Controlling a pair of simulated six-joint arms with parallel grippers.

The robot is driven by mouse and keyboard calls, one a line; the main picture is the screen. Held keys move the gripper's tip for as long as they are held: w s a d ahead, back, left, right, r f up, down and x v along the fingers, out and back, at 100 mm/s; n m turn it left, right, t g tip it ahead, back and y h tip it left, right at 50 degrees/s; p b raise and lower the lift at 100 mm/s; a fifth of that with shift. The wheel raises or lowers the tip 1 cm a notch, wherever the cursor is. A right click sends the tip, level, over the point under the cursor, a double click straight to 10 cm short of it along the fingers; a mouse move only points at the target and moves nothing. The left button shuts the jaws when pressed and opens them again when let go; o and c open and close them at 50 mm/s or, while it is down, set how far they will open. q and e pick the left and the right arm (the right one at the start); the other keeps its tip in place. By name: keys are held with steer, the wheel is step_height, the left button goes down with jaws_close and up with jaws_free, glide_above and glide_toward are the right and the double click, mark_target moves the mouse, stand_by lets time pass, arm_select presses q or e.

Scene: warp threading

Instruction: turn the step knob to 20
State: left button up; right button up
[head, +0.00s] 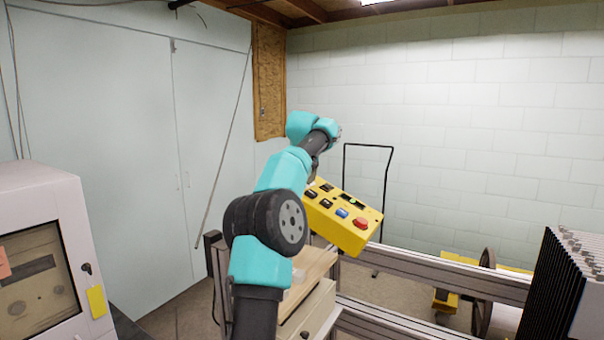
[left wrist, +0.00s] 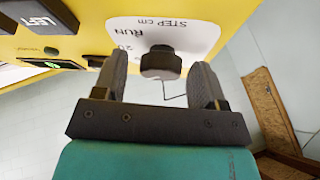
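The yellow control box (head: 347,232) stands in the middle of the head view, with several buttons and a small display on its sloped top. The dark step knob (left wrist: 160,63) shows in the left wrist view, on a white label (left wrist: 185,25) reading "STEP cm", "RUN" and "20". I cannot make out where the knob points. In the left wrist view my left gripper (left wrist: 160,75) is open, with one finger on each side of the knob and a visible gap to it. In the head view, the gripper and the knob are hidden. My right gripper is not in view.
Metal rails (head: 430,272) run to the right of the box, toward a rack of dark plates (head: 552,285). A wooden block and drawer unit (head: 312,305) stand under my arm. A white cabinet (head: 40,210) is at the far left. A black-framed cart handle (head: 368,147) rises behind the box.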

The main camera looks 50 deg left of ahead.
arm_select(q)
steer(key=c, duration=0.9)
steer(key=shift+o, duration=0.2)
steer(key=shift+m+h, duration=0.7)
steer(key=shift+m, duration=0.8)
steer(key=o, duration=0.9)
steer(key=shift+r, duration=0.1)
